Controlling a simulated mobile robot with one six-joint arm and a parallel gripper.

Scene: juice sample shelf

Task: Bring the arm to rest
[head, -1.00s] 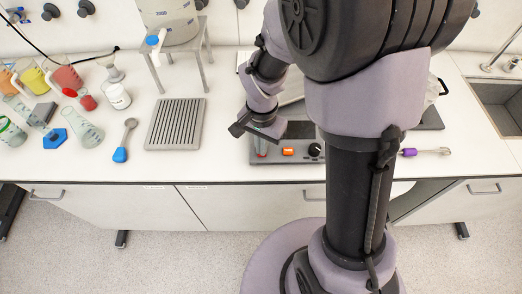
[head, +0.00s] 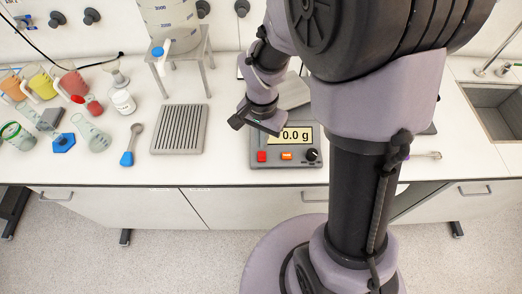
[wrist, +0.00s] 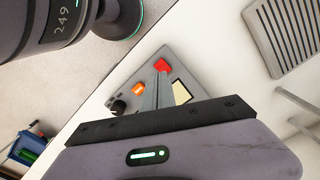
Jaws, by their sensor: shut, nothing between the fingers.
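My gripper (head: 256,123) hangs above the back left part of a grey balance (head: 288,172), clear of its buttons in the head view. In the wrist view my shut, empty fingers (wrist: 161,76) reach out over the balance, close to its red button (wrist: 162,65) in the picture. The balance display (head: 292,136) reads 0.0 g, and part of it is behind my gripper. My arm hides part of the counter to the right of the balance.
A slotted grey rack (head: 178,129) lies left of the balance. A large container (head: 170,22) sits on a metal stand behind. A sink (head: 495,108) is at the right.

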